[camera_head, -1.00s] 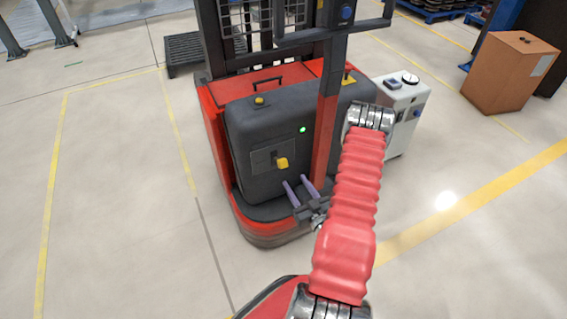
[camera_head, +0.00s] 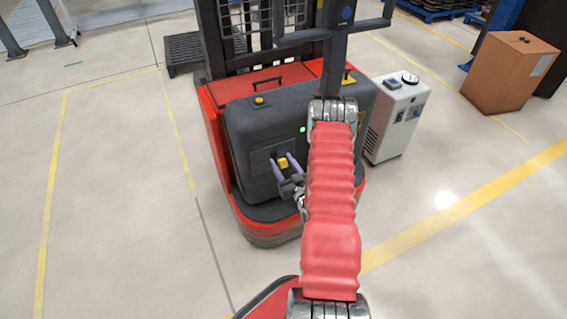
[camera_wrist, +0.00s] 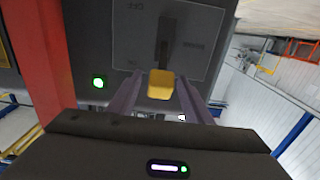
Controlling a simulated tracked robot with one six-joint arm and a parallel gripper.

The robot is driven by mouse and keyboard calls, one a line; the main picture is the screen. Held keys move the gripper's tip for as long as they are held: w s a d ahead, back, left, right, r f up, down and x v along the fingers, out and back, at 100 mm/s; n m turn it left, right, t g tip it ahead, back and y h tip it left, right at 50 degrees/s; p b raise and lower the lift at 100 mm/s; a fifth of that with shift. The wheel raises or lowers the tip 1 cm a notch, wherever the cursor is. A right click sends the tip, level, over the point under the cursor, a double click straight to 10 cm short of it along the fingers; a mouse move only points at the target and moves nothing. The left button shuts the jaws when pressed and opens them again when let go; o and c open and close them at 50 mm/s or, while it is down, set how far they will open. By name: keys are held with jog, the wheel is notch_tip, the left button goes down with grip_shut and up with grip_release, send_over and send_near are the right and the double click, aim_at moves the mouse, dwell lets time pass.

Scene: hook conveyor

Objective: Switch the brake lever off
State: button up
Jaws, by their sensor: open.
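The brake lever's yellow knob (camera_head: 282,162) sits on a dark panel on the front of the red and grey forklift. In the wrist view the yellow knob (camera_wrist: 161,84) lies between my two purple fingers, with a dark slot running from it across the plate. My gripper (camera_head: 284,166) is open, its fingers on either side of the knob. I cannot tell whether either finger touches it. The plate has small markings that are too blurred to read.
A green light (camera_head: 303,129) glows on the forklift body (camera_head: 245,125). A white cabinet (camera_head: 396,117) stands to its right, and a cardboard box (camera_head: 509,73) is farther right. Open floor lies to the left. The forklift's mast post rises close to my arm.

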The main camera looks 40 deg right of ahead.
grip_shut()
dwell(0.5)
jog(key=shift+s+d, duration=0.15)
jog(key=shift+d, duration=0.1)
